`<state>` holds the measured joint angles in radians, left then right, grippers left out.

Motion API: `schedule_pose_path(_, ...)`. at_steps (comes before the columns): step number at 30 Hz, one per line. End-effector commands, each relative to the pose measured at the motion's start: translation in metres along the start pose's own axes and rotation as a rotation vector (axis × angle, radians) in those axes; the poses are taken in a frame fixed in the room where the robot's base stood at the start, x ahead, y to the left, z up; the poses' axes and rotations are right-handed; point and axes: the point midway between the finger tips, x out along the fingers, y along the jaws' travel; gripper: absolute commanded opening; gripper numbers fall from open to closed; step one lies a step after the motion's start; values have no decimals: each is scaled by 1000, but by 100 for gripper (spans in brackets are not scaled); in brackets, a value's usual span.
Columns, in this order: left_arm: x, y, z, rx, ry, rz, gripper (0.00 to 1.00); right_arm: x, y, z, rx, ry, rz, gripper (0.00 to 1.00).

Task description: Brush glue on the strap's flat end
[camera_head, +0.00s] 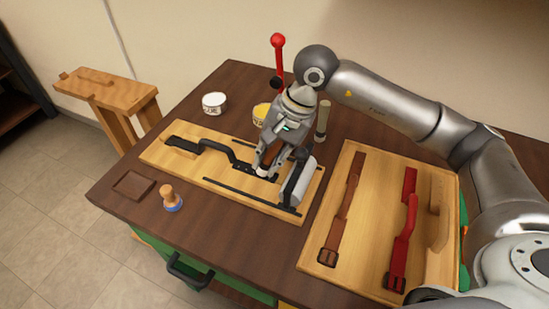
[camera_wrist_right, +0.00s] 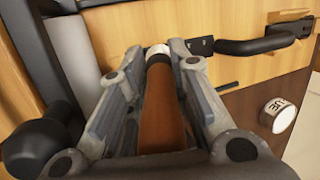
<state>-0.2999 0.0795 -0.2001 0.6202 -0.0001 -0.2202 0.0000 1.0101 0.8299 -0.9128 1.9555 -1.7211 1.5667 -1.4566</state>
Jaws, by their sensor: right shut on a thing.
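My right gripper (camera_head: 272,155) is shut on a brown wooden handle, low over the left wooden board (camera_head: 235,185). In the right wrist view the handle (camera_wrist_right: 163,110) lies between the fingers (camera_wrist_right: 160,75) and has a pale band at its far end. Its tip is hidden, so I cannot tell whether it touches anything. A brown strap (camera_head: 343,205) and a red strap (camera_head: 405,220), both with buckles at the near end, lie on the right board (camera_head: 310,240). A white glue jar (camera_head: 213,103) stands behind the left board; it also shows in the wrist view (camera_wrist_right: 279,115).
A black clamp (camera_head: 215,146), dark rails and a grey cylinder (camera_head: 298,182) sit on the left board. A yellow tin (camera_head: 262,113), a red lever (camera_head: 278,65) and an upright rod (camera_head: 322,118) stand behind. A blue-based knob (camera_head: 170,198) and leather square (camera_head: 133,185) lie front left.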

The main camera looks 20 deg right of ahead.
Motion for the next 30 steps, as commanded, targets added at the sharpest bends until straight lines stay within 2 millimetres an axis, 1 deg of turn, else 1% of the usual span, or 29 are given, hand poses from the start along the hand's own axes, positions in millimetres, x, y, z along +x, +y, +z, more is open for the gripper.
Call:
schedule_pose_path(5,3,0,0,0,0,0,40,2,-8,-2,0,3,-6,0)
schedule_pose_path(13,11,0,1,0,0,0,40,9,-32,-5,0,4,-9,0)
schedule_pose_path(18,14,0,1,0,0,0,40,11,-42,-6,1,5,-10,0)
schedule_pose_path(30,12,0,1,0,0,0,40,9,-45,-6,1,6,-10,0)
